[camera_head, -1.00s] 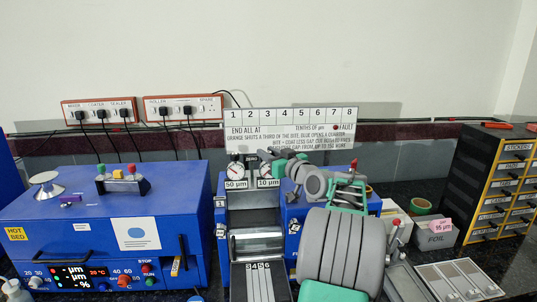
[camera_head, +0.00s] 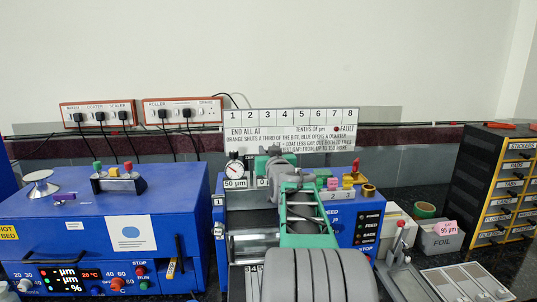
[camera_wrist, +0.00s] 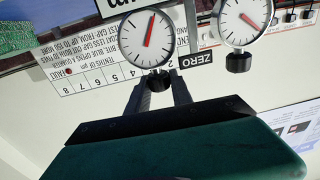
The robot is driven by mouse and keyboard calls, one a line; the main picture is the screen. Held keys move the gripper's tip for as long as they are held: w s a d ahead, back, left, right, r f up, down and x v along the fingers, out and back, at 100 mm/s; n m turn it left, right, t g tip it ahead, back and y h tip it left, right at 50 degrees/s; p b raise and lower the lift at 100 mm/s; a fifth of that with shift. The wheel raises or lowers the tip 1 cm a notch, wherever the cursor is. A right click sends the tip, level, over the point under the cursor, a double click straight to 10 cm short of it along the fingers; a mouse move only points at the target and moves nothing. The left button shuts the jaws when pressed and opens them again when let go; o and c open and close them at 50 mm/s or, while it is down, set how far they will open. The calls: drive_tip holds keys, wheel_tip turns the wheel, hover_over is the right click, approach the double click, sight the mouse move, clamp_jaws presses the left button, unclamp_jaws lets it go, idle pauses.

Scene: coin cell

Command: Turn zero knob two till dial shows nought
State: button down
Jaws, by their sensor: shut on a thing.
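Two round white dials with red needles show in the wrist view, which is turned upside down. My gripper (camera_wrist: 161,88) is shut on the small black zero knob (camera_wrist: 159,80) under the left-hand dial (camera_wrist: 140,40). That dial's needle points up and slightly right in the picture; its numbers are too small to read. The other dial (camera_wrist: 243,18) has its own black knob (camera_wrist: 238,62), which I do not touch. In the head view, the 50 µm dial (camera_head: 235,169) is in sight, and my gripper and arm hide the dial to its right.
A blue machine with buttons (camera_head: 368,222) stands behind and right of my arm. A blue heated box (camera_head: 110,240) stands at left. A white notice board (camera_head: 290,115) is behind the dials.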

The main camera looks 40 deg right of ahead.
drive_tip(key=c, duration=1.1)
unclamp_jaws()
drive_tip(key=b+v, duration=0.2)
drive_tip(key=v, duration=0.5)
drive_tip(key=shift+s+a, duration=0.2)
drive_tip(key=shift+s, duration=0.15)
